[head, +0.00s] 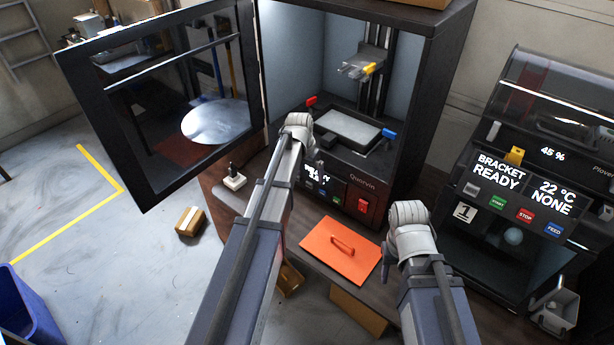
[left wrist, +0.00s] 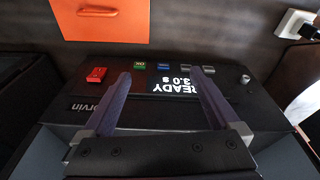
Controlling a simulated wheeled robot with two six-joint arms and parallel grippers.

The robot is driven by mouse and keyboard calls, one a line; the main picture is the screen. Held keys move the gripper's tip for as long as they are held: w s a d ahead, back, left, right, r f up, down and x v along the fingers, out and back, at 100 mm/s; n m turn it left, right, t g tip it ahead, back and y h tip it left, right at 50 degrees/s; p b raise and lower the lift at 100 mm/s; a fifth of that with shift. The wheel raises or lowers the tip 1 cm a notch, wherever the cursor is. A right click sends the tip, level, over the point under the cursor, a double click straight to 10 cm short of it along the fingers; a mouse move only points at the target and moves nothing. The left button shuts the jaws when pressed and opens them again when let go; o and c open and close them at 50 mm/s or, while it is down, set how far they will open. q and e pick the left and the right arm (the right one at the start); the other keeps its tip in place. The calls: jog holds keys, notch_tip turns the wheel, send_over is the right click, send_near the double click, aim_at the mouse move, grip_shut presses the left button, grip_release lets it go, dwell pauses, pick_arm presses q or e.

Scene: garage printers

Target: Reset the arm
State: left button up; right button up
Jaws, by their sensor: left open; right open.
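My left arm reaches from the bottom of the head view to the front of the open black printer (head: 345,160). Its gripper (head: 312,155) is mostly hidden by the wrist there. In the left wrist view the left gripper (left wrist: 165,75) is open and empty, its two fingers spread over the printer's front panel (left wrist: 190,110), which appears upside down and reads READY. My right gripper (head: 409,215) is beside the orange panel, over the bench's front; its jaws are hidden by the wrist, and nothing held shows.
The printer's glass door (head: 170,100) stands wide open at left. The orange panel with a handle (head: 341,250) lies on the bench. A second printer (head: 530,165) stands at right, its display reading BRACKET READY. A white switch block (head: 234,180) sits on the bench's left.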

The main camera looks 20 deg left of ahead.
dwell(0.4)
pick_arm(q)
jog(key=s+d+f+m+g+y, duration=0.1)
jog(key=s+d, duration=0.9)
jog(key=s, duration=0.3)
jog(key=s+d+f+g+b, duration=0.1)
jog(key=s+d, duration=0.8)
jog(key=s, duration=0.4)
jog(key=shift+d+m+g+y+b, duration=0.3)
jog(key=shift+d+m+y, duration=0.05)
jog(key=shift+m+y, duration=0.05)
